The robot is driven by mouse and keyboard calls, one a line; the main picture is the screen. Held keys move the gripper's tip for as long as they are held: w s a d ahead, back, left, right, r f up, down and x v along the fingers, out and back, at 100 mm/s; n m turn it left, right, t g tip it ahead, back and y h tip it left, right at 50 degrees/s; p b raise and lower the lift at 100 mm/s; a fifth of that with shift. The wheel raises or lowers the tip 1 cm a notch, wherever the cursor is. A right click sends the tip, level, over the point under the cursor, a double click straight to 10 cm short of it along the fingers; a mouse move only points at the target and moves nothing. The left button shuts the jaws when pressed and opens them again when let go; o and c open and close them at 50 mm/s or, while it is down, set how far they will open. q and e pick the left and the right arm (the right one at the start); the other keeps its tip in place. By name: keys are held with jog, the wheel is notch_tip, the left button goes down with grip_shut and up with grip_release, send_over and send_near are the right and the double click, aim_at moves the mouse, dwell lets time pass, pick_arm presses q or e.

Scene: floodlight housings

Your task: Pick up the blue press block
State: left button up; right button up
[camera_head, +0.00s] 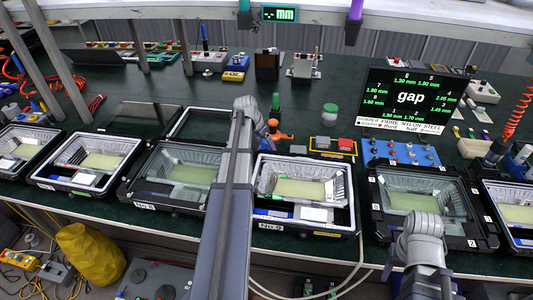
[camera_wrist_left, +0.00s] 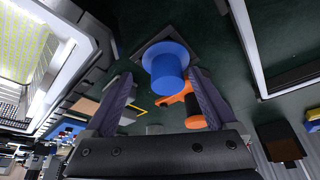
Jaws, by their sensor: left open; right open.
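The blue press block (camera_wrist_left: 168,65) is a round blue cylinder with a wider flange, seen in the left wrist view. It sits over a dark square pad (camera_wrist_left: 140,32) on the dark green bench. My left gripper (camera_wrist_left: 160,78) is open, its two dark fingers apart on either side of the block; I see no contact. In the head view my left arm (camera_head: 235,170) reaches across the bench, and I cannot make out the block there.
An orange and black tool (camera_wrist_left: 190,105) lies close by the block; it also shows in the head view (camera_head: 275,130). A floodlight housing (camera_head: 262,200) stands right of my left arm, an empty black frame (camera_head: 185,128) left of it. Other housings line the front edge.

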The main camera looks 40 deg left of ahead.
pick_arm(q)
jog(key=b+x, duration=0.1)
jog(key=x, duration=0.1)
jog(key=shift+w+f, duration=0.1)
jog(key=shift+f, duration=0.25)
jog(key=shift+r, duration=0.1)
pick_arm(e)
notch_tip(320, 180, down, 2)
jog(key=shift+f, duration=0.15)
pick_arm(q)
jog(key=shift+d, duration=0.2)
grip_shut()
